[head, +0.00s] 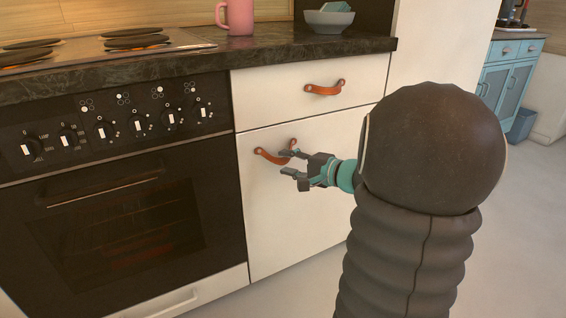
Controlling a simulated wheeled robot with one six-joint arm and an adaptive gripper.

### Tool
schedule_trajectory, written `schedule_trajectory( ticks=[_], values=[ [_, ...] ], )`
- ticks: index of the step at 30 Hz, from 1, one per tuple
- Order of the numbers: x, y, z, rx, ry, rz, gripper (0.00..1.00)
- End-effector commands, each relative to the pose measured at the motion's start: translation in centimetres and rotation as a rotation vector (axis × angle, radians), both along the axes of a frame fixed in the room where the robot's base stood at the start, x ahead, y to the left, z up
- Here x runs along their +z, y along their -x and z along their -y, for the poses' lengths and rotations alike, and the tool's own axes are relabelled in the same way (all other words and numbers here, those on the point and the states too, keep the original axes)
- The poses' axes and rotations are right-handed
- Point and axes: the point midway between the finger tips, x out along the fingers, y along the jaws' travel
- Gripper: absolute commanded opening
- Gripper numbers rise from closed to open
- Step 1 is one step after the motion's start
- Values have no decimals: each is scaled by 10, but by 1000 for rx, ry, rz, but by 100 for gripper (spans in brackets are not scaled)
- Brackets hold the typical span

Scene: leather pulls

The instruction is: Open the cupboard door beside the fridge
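The white cupboard door (290,225) stands between the oven on the left and a tall white panel (432,55), which may be the fridge side. The door looks shut. Its brown leather pull (268,157) is near the door's top left. My gripper (287,163) is at the pull's right end, with its two dark fingers apart. Nothing shows clearly between the fingers. One finger overlaps the pull in the picture; I cannot tell whether they touch. My arm covers the area right of the door.
A drawer (300,92) with its own leather pull (325,88) is above the door. The black oven (120,215) is at left. A pink mug (238,16) and grey bowl (329,21) stand on the dark counter (275,48). Floor (525,215) is clear at right.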

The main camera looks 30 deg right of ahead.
Motion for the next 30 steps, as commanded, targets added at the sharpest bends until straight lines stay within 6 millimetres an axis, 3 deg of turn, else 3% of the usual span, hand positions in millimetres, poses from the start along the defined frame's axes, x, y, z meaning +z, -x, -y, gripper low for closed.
schedule_trajectory(
  ticks=[6,16,21,30],
  values=[
    [-4,-17,-8,1,0,-1,39],
    [-4,-19,-9,0,0,0,39],
    [-4,-19,-9,0,0,0,0],
    [-4,-19,-8,0,0,0,0]
  ],
)
